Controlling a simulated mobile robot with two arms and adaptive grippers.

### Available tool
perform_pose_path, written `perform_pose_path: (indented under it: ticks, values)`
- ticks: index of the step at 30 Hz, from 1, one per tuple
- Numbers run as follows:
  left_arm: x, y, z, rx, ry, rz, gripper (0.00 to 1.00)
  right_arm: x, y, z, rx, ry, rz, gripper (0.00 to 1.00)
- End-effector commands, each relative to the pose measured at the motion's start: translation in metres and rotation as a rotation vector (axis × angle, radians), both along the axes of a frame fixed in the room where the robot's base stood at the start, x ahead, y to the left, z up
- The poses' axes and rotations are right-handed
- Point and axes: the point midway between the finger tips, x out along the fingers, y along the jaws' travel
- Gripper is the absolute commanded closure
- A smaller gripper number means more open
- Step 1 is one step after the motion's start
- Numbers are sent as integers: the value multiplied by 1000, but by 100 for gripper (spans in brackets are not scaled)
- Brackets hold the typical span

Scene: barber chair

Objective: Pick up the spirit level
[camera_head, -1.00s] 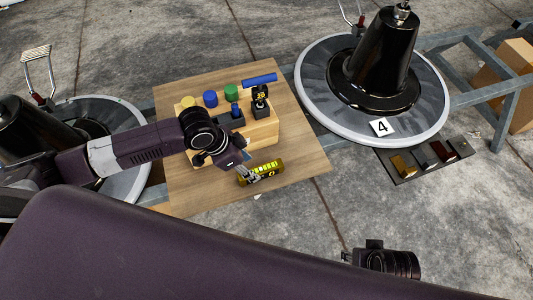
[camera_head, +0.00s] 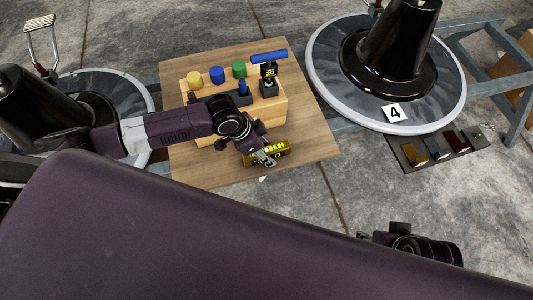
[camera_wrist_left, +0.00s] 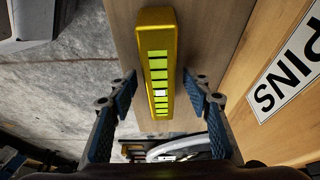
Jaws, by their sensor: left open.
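The spirit level is a yellow bar with bright yellow-green windows (camera_head: 280,149). It lies on the wooden board (camera_head: 205,172), in front of the wooden block. In the left wrist view the level (camera_wrist_left: 157,62) runs lengthwise, its near end between the fingers. My left gripper (camera_head: 266,158) is open at the level and covers part of it in the head view. In the left wrist view its blue-padded fingertips (camera_wrist_left: 161,90) stand on either side of the level, with a gap on each side. My right gripper does not show clearly; a dark part of my right arm is at the lower right.
The wooden block (camera_head: 272,115) behind the level holds yellow, blue and green pegs and a blue-handled tool (camera_head: 268,58). A "PINS" label (camera_wrist_left: 290,75) faces the left wrist camera. Round chair bases stand left and right (camera_head: 330,75). A dark tray (camera_head: 440,150) lies at right.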

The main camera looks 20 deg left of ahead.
Motion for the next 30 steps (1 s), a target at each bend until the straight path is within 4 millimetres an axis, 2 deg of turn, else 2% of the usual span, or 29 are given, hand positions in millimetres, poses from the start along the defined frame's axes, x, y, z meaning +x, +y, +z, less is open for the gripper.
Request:
perform_pose_path:
  ticks: [10,22,30]
  values:
    - [1,-2,-5,0,0,-1,55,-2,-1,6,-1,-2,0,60]
    - [1,-2,-5,1,0,-1,98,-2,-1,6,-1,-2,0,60]
    - [1,-2,-4,-1,-1,-1,100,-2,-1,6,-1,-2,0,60]
